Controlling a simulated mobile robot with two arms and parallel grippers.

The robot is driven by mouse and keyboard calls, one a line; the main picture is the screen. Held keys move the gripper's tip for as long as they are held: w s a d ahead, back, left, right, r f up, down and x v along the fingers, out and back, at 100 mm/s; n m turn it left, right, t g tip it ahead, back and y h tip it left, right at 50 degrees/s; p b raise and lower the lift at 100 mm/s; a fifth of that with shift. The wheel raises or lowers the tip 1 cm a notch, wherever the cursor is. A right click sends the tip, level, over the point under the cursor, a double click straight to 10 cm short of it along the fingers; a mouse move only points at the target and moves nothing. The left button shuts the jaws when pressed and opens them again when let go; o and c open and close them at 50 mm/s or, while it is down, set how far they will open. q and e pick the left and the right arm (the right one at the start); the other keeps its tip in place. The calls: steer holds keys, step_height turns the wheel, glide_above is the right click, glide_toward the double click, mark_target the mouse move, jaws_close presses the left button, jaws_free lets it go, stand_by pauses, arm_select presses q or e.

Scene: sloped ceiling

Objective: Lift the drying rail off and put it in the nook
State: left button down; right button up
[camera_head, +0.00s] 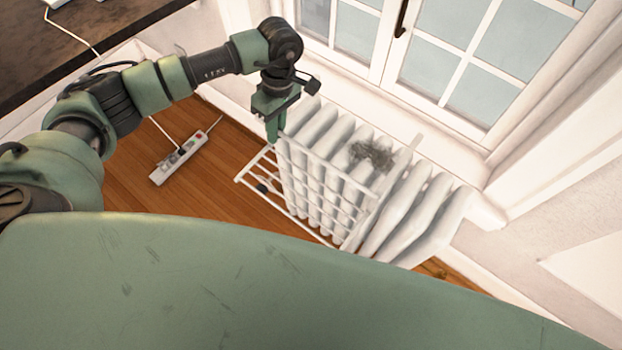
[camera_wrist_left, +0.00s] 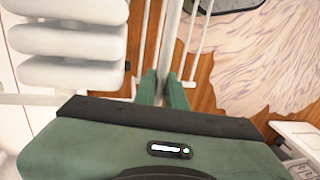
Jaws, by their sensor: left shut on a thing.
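The drying rail (camera_head: 383,193) is a white rack of thin bars at the front of the white ribbed radiator (camera_head: 425,215) under the window. My left gripper (camera_head: 274,132) is at the rack's left end in the head view, shut on it. In the left wrist view, my two green fingers (camera_wrist_left: 162,90) stand either side of a white bar of the drying rail (camera_wrist_left: 172,40), with the radiator (camera_wrist_left: 70,40) close on the left. I cannot tell whether the rack still touches the radiator. I cannot make out the nook. My right gripper is out of view.
A white power strip (camera_head: 185,158) with cables lies on the wooden floor (camera_head: 140,200) left of the rack. A dark surface (camera_head: 60,45) is at the top left. A grey tangled patch (camera_head: 372,155) shows at the radiator top. The window sill and wall are close behind.

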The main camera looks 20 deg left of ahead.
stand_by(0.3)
arm_select(q)
steer(key=s+a+r+p, duration=0.1)
steer(key=s+a+p, duration=0.3)
steer(key=s, duration=0.9)
steer(key=shift+a, duration=0.4)
stand_by(0.4)
steer(key=shift+s, duration=0.1)
steer(key=s+a, duration=0.2)
steer(key=s, duration=0.4)
steer(key=s+a+b, duration=0.1)
steer(key=s+a, duration=0.1)
steer(key=s, duration=0.5)
steer(key=shift+a, duration=0.35)
stand_by(0.5)
steer(key=shift+s, duration=0.1)
